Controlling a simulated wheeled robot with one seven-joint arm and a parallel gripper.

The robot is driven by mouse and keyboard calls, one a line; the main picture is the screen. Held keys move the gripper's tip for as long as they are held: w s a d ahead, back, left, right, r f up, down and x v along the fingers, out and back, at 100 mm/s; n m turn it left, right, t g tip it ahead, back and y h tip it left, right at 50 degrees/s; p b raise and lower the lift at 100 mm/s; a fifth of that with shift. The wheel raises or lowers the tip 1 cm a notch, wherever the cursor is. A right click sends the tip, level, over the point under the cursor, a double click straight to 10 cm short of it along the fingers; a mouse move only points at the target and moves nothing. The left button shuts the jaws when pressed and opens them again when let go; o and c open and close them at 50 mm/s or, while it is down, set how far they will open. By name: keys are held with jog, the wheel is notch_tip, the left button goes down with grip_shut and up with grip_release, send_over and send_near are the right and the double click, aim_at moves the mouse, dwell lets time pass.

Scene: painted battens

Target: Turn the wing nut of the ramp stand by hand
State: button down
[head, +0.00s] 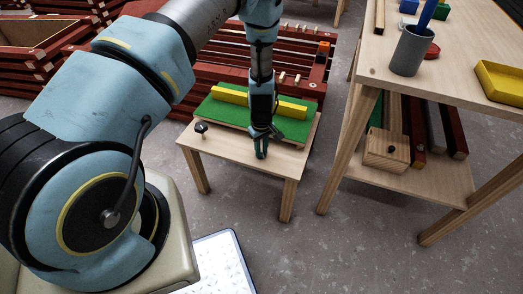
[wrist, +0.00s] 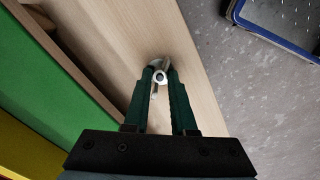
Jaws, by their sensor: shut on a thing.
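My gripper (head: 261,153) points down at the front edge of a low wooden table, with its green fingers closed in. In the wrist view its fingertips (wrist: 160,76) are shut on the wing nut (wrist: 160,75), a small metal piece with a round hub. The fingers hide most of its wings. In the head view the nut is hidden by my gripper. A green board (head: 230,113) with a yellow batten (head: 291,109) along it lies on the table just behind my gripper. The board's green edge also shows at left in the wrist view (wrist: 45,75).
A small dark-topped knob (head: 201,128) stands on the low table's left (head: 206,148). Stacked red-brown battens (head: 180,80) lie behind. A taller workbench (head: 450,75) at right bears a grey cup (head: 409,52) and yellow tray (head: 500,82). Grey floor is open between them.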

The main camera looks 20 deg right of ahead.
jog(key=m, duration=0.3)
jog(key=shift+m, duration=0.4)
jog(key=shift+m+b, duration=0.4)
jog(key=shift+m, duration=1.4)
jog(key=c, duration=0.7)
grip_release()
jog(key=shift+c, duration=0.2)
notch_tip(320, 180, up, 11)
jog(key=shift+f, duration=0.1)
